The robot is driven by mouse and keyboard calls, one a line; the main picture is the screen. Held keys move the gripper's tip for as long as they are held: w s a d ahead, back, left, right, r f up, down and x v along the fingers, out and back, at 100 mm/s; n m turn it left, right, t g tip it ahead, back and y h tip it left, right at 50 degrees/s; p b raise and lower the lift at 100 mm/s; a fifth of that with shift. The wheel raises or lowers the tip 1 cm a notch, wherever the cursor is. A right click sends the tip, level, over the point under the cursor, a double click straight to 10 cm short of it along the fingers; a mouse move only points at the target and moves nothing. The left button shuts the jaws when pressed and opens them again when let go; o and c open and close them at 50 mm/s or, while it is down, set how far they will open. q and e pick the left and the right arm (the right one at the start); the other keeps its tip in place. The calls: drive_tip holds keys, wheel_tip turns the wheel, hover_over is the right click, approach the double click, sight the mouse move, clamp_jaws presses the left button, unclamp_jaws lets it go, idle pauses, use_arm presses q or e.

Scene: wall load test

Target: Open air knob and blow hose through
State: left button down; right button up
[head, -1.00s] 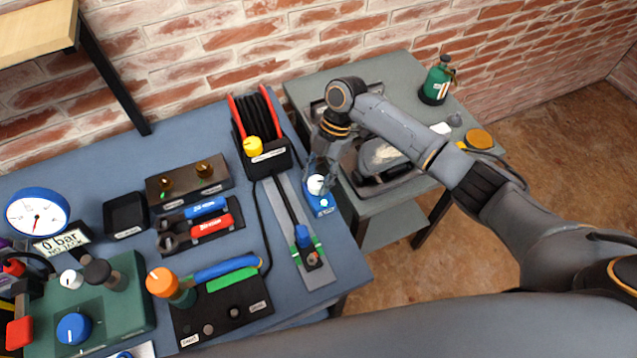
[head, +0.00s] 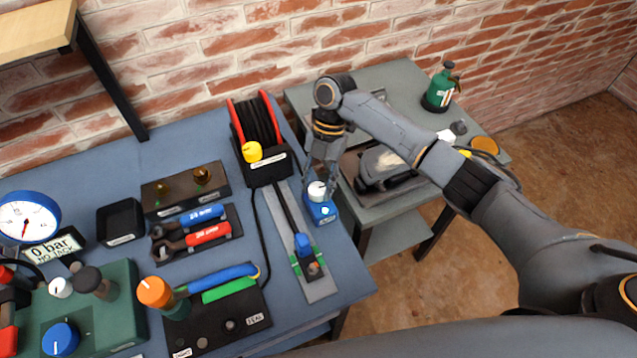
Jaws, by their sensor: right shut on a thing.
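A small blue box (head: 321,213) with a white knob (head: 317,190) on top stands at the right edge of the blue bench. My right gripper (head: 319,181) points down over it, with its fingers shut on the white knob. The fingers partly hide the knob, and its exact turn is too small to read. A black hose (head: 285,207) runs from a red and black reel (head: 258,126) with a yellow knob (head: 252,151). The hose lies along a grey strip (head: 319,286) to a blue end piece (head: 303,246) in a green-marked holder. My left gripper is not in view.
A gauge (head: 28,217) and a "0 bar" sign (head: 57,243) stand at the left. Pliers (head: 196,226), a black tray (head: 121,222) and a green box (head: 100,318) fill the left bench. A grey side table (head: 403,78) holds a green bottle (head: 440,90).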

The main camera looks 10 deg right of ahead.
drive_tip(key=shift+f, duration=0.1)
drive_tip(key=o, duration=1.2)
drive_tip(key=v, duration=1.2)
drive_tip(key=shift+s+f, duration=0.1)
